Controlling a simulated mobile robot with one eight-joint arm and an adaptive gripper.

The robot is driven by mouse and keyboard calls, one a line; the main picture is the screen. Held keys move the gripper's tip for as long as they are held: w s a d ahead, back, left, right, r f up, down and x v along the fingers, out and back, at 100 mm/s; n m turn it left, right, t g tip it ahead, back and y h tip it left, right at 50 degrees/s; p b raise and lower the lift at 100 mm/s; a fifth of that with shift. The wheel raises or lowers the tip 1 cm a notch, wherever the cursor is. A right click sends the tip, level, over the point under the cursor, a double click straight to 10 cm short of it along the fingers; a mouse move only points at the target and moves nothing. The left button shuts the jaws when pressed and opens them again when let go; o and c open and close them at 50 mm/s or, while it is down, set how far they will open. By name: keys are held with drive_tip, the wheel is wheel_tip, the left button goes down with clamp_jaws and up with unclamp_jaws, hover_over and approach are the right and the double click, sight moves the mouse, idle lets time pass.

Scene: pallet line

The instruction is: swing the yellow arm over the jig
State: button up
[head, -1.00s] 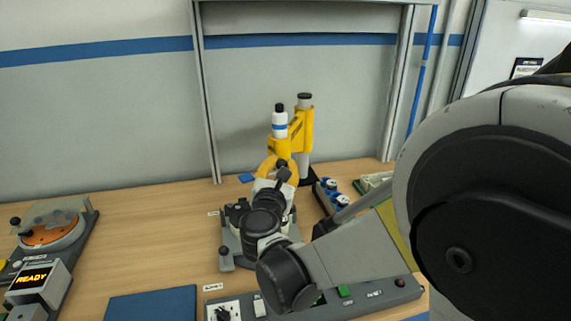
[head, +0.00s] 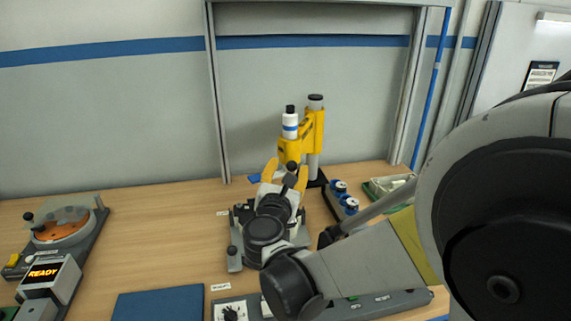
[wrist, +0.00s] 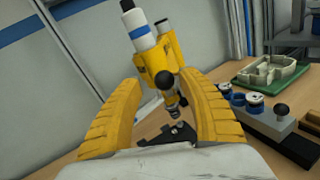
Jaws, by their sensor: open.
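The yellow arm (head: 313,132) stands on a grey post at the back of the bench and carries a white cylinder with a blue band (head: 290,125). It also shows in the wrist view (wrist: 171,56). A black ball knob (wrist: 165,77) hangs below it and appears between my fingers. My gripper (head: 286,174) is open, its two yellow fingers apart on either side of the knob; it also shows in the wrist view (wrist: 160,92). Whether the fingers touch the knob cannot be told. The dark jig (head: 236,235) lies below my wrist, largely hidden by it.
Blue-topped parts in a rack (head: 341,191) and a green tray (head: 378,191) stand right of the post. A control panel (head: 375,303) and blue mat (head: 160,304) lie in front. A READY display (head: 45,274) is at left.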

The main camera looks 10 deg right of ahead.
drive_tip(key=v, duration=1)
drive_tip(key=shift+s, duration=0.15)
drive_tip(key=shift+a+r, duration=0.1)
drive_tip(key=shift+r, duration=0.05)
drive_tip(key=a+r+n+t+y, duration=0.25)
drive_tip(key=r+n+y, duration=0.65)
drive_tip(key=n, duration=1)
drive_tip(key=s+d+f+n+g+h, duration=0.1)
drive_tip(key=s+d+f+n+g, duration=0.5)
drive_tip(key=s+f+n, duration=0.3)
drive_tip(key=s+d+f+n+g+h, duration=0.1)
drive_tip(key=s+d+f+n+g, duration=0.5)
drive_tip(key=n, duration=0.8)
drive_tip(key=s+d+f, duration=0.1)
drive_tip(key=s+f, duration=0.2)
drive_tip(key=shift+f+h, duration=0.25)
drive_tip(key=shift+h, duration=0.15)
